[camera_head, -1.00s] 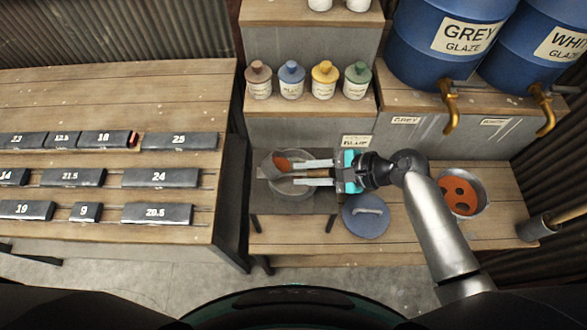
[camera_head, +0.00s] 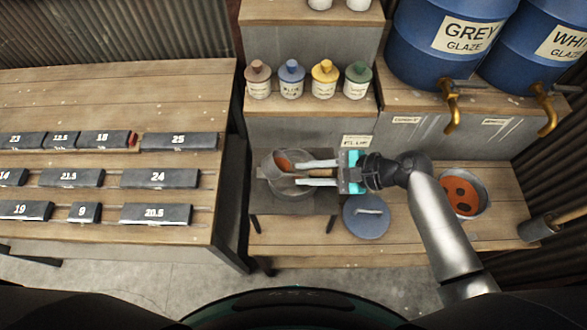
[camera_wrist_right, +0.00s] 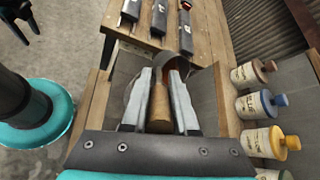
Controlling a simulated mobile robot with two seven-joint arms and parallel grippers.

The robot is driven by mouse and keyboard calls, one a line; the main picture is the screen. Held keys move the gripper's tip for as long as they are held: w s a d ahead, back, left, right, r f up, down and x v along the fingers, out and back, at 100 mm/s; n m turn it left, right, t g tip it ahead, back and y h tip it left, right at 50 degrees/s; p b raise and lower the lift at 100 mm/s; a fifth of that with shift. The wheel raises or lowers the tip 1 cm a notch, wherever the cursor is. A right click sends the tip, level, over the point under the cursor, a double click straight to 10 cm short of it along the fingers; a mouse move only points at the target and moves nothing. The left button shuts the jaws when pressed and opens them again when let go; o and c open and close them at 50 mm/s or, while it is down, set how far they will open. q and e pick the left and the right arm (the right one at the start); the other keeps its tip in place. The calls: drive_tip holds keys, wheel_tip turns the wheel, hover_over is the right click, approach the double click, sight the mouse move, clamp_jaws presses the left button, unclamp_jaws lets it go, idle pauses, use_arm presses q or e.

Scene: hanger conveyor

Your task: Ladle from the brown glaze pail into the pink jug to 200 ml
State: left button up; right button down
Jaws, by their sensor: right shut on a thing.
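My right gripper (camera_head: 302,173) is shut on the ladle's wooden handle, which also shows between the fingers in the wrist view (camera_wrist_right: 159,108). The ladle's cup (camera_wrist_right: 181,66) is beyond the fingertips; in the head view it is over a grey, round, open vessel (camera_head: 290,191) on a small dark stand. Brown-orange glaze (camera_head: 283,162) shows at the cup; whether it is pouring I cannot tell. A metal pail (camera_head: 482,204) with orange-brown contents and dark patches stands at the right. I see no clearly pink jug.
A blue round lid (camera_head: 366,222) lies right of the stand. Several coloured bottles (camera_head: 324,80) line the shelf behind. Blue barrels (camera_head: 435,45) with brass taps stand back right. The left table (camera_head: 100,100) bears numbered dark blocks.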

drive_tip(key=shift+d+f+b, duration=0.15)
drive_tip(key=shift+b, duration=0.25)
drive_tip(key=shift+w+d+f+y+b, duration=0.1)
drive_tip(key=shift+d+f+y+b, duration=0.2)
drive_tip(key=shift+y+b, duration=0.3)
idle(0.9)
drive_tip(key=shift+d, duration=0.1)
drive_tip(key=shift+f+m+b, duration=0.15)
drive_tip(key=shift+m+b, duration=0.15)
drive_tip(key=shift+b, duration=0.05)
idle(0.6)
drive_tip(key=shift+d+f+y+b, duration=0.1)
drive_tip(key=shift+f+y+b, duration=0.05)
drive_tip(key=shift+y+b, duration=0.25)
idle(0.6)
drive_tip(key=shift+w+d+f+y+b, duration=0.1)
drive_tip(key=shift+d+f+y+b, duration=0.1)
drive_tip(key=shift+y+b, duration=0.15)
